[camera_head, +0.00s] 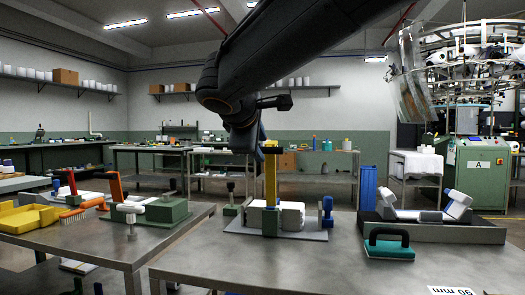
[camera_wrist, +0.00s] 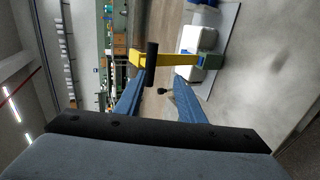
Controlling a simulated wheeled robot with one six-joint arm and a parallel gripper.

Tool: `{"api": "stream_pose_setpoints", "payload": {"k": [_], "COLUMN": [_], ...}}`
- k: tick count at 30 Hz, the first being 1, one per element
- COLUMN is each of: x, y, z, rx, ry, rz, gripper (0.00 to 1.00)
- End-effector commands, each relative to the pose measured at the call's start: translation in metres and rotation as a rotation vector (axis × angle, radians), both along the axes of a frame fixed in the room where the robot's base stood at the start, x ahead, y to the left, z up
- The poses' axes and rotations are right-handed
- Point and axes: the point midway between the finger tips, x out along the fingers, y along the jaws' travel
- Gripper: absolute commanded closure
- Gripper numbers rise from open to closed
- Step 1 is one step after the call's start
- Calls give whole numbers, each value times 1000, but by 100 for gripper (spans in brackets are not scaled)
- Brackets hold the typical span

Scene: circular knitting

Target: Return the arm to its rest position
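My arm hangs down from the top of the head view. My gripper (camera_wrist: 163,78) shows two blue fingers apart in the wrist view, with nothing between them. In the head view the gripper end (camera_head: 246,142) is dark and points down, just behind or beside the top of a yellow upright lever (camera_head: 270,180). In the wrist view the yellow lever (camera_wrist: 178,61) with a black grip (camera_wrist: 152,56) lies just beyond the fingertips. I cannot tell whether they touch.
The lever stands on a fixture with white blocks (camera_head: 291,217) on the front metal table (camera_head: 330,262). A teal-and-black tool (camera_head: 388,244) and a dark tray (camera_head: 480,234) are to the right. The left table holds a yellow tray (camera_head: 25,218). A knitting machine (camera_head: 480,170) stands behind right.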

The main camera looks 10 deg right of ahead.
Motion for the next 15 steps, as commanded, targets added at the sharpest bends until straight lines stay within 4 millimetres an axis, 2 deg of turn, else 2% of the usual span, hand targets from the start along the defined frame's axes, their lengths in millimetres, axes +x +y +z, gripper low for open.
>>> {"api": "stream_pose_setpoints", "payload": {"k": [4,12,15], "x": [-6,-7,-10], "y": [3,2,0], "z": [5,6,-2], "rx": [0,1,15], "ry": [-2,-5,11], "rz": [2,0,-8], "gripper": [64,64,64]}}
